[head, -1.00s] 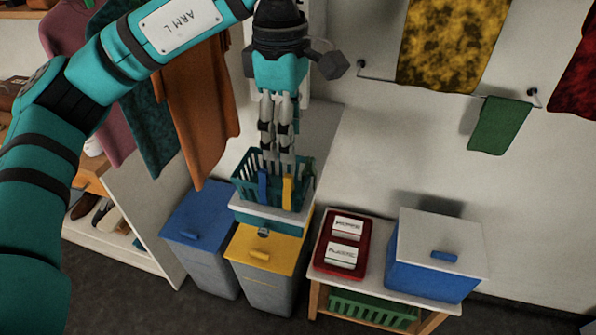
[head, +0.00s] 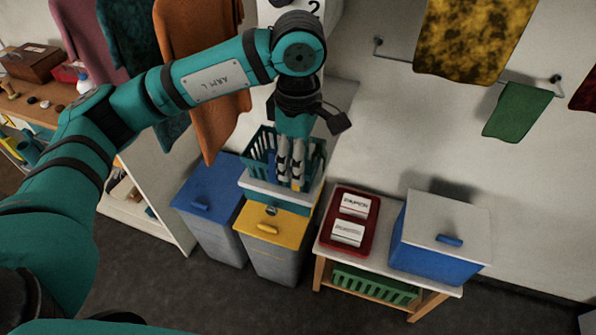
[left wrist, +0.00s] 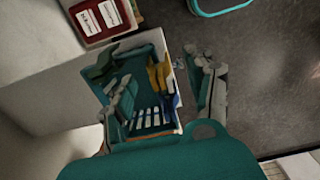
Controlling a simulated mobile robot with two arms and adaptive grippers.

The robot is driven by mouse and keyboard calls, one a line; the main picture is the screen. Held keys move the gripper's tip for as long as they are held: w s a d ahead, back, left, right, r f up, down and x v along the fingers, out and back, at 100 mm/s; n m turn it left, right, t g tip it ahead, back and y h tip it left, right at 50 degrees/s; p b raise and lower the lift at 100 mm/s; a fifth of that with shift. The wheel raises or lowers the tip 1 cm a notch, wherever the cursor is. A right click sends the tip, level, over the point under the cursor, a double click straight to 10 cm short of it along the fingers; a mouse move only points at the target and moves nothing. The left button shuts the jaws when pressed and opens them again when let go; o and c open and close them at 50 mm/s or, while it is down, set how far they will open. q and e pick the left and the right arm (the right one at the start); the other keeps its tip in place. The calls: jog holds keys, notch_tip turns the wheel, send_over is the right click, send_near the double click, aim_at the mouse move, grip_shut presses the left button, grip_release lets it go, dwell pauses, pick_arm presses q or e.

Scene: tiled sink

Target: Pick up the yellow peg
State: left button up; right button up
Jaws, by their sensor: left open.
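The yellow peg (left wrist: 154,76) stands in the teal basket (left wrist: 147,119), beside a blue peg (left wrist: 173,99). In the head view only a small part of the yellow peg (head: 296,186) shows below the fingers, and the basket (head: 258,151) sits on a light ledge. My left gripper (head: 290,178) is open and points down over the basket. In the left wrist view its fingers are apart (left wrist: 166,86), one over the basket and one outside its edge, with the yellow and blue pegs between them in the picture. Whether they touch the peg is unclear. My right gripper is not in view.
A green peg (left wrist: 101,67) is at the basket's other side. Blue (head: 213,184) and yellow (head: 277,226) lidded bins stand below. A red tray (head: 335,238) with white packets and a blue box (head: 436,258) with a light lid stand on a low table to the right.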

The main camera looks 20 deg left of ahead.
pick_arm(q)
jog(key=shift+f+p, duration=0.35)
notch_tip(320, 180, down, 4)
jog(key=shift+w+r+p, duration=0.1)
jog(key=shift+r+p, duration=0.05)
jog(key=shift+p, duration=0.75)
jog(key=shift+f, duration=0.4)
jog(key=c, duration=0.9)
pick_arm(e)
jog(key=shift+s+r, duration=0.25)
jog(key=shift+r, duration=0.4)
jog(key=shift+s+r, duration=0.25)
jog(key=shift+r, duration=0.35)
